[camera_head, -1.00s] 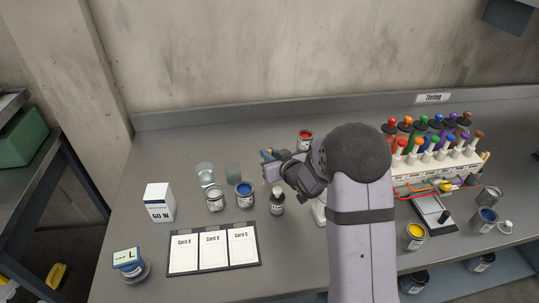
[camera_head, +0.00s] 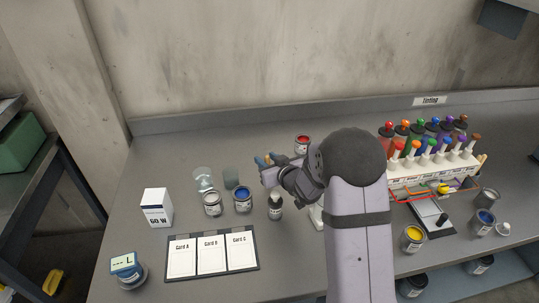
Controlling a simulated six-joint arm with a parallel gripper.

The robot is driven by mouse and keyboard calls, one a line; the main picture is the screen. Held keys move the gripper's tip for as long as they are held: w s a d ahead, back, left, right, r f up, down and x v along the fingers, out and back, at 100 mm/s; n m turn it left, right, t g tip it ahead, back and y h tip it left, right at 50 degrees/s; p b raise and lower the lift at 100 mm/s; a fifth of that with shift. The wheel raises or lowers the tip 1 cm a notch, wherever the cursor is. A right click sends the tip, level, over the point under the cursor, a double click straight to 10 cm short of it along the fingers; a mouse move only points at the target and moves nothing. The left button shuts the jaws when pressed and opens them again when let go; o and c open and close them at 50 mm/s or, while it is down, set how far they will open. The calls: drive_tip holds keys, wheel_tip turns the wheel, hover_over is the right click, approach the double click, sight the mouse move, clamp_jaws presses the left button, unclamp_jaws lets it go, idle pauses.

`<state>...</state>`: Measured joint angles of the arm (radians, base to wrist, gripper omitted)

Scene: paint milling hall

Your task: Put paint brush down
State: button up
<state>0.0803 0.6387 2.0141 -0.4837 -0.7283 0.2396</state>
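My gripper (camera_head: 267,172) is over the middle of the bench, behind the dark dropper bottle (camera_head: 275,208), pointing left. Its fingertips are small and partly hidden by my wrist, so I cannot tell whether they are open or shut. Small blue and tan pieces (camera_head: 262,160) show right beside the fingers. They may belong to a paint brush, but I cannot make out a brush clearly or whether it is held. A clear glass (camera_head: 203,179) and a grey-green cup (camera_head: 231,177) stand to the left of the gripper.
An open blue paint can (camera_head: 243,201) and a pale can (camera_head: 212,204) stand left of the bottle. Cards on a dark board (camera_head: 256,266) lie in front. A white box (camera_head: 157,208) stands left. A rack of coloured bottles (camera_head: 413,182) is right. The bench's back left is clear.

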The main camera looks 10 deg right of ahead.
drive_tip(key=shift+s+d+r, duration=0.2)
drive_tip(key=shift+s+r, duration=0.1)
drive_tip(key=shift+s, duration=0.15)
drive_tip(key=b+v, duration=0.1)
drive_tip(key=v, duration=0.2)
drive_tip(key=shift+s+r, duration=0.1)
drive_tip(key=shift+s, duration=0.1)
wheel_tip(320, 180, up, 7)
drive_tip(key=shift+s, duration=0.2)
drive_tip(key=shift+d+r, duration=0.1)
drive_tip(key=shift+d, duration=0.1)
